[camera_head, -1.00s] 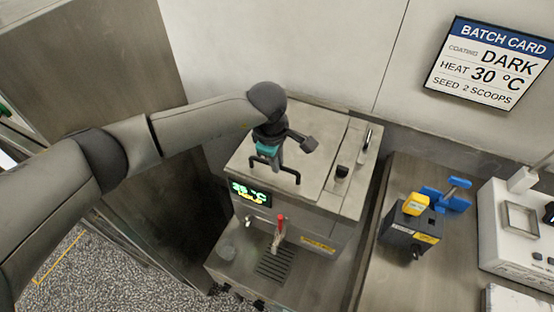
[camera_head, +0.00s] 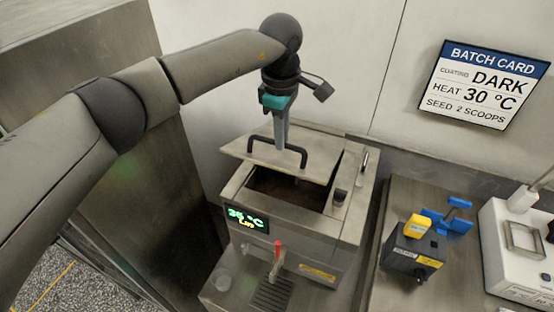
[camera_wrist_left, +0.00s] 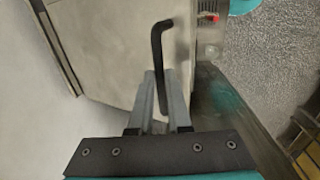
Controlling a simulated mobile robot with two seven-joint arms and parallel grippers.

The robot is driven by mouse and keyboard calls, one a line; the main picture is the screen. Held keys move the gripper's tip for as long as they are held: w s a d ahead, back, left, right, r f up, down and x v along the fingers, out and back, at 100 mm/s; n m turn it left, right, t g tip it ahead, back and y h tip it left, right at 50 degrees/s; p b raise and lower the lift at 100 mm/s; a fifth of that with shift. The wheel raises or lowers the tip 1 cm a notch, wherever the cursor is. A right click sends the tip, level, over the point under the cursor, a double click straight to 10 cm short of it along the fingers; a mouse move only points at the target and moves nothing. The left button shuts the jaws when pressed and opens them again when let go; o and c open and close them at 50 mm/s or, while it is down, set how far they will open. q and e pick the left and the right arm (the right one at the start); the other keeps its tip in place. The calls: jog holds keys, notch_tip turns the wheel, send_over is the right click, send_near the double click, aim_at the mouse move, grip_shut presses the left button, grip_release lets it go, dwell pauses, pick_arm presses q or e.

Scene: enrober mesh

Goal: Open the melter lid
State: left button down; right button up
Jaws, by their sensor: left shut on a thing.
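The melter (camera_head: 310,224) is a steel box with a green display (camera_head: 246,218) that reads about 35 °C. Its flat steel lid (camera_head: 318,158) is raised and shifted back, with the dark inside (camera_head: 290,189) showing beneath its front edge. My left gripper (camera_head: 280,146) points down over the lid and is shut on the black bar handle (camera_head: 292,144). In the left wrist view the fingers (camera_wrist_left: 160,98) close around the black handle (camera_wrist_left: 157,45), with the lid surface beyond. My right gripper is not in view.
A red-handled tap (camera_head: 278,246) and drip grate (camera_head: 271,292) are at the melter's front. A black device with a yellow top (camera_head: 417,226), a blue tool (camera_head: 447,217) and a white machine (camera_head: 516,248) stand on the right bench. A batch card (camera_head: 483,85) hangs on the wall.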

pick_arm(q)
jog(key=w+d+r, duration=0.1)
jog(key=w+r, duration=0.3)
jog(key=r, duration=0.1)
jog(key=shift+w+d+r, duration=0.15)
jog(key=shift+w, duration=0.1)
dwell(0.3)
dwell(0.4)
